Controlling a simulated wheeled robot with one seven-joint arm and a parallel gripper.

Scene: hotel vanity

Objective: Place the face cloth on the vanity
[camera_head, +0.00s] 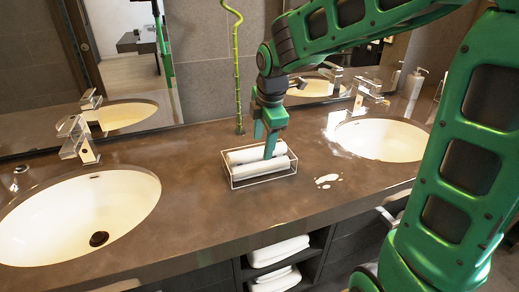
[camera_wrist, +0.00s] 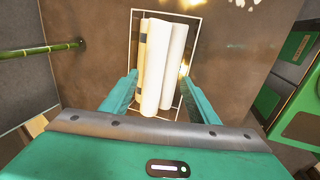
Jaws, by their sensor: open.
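Rolled white face cloths (camera_head: 258,170) lie in a shallow wire-framed tray (camera_head: 235,186) on the vanity (camera_head: 195,205), between the two sinks. My gripper (camera_head: 265,150) is over the tray, pointing down, with its fingers at the rolls. The fingers stand apart with a gap on both sides, so the gripper is open and holds nothing. The fingertips' exact depth at the rolls cannot be told.
A left sink (camera_head: 75,215) and a right sink (camera_head: 385,139) with taps flank the tray. A bamboo stalk (camera_head: 238,75) stands behind it. A pale wet-looking patch (camera_head: 327,181) lies right of the tray. Folded white towels (camera_head: 278,252) sit on a shelf below.

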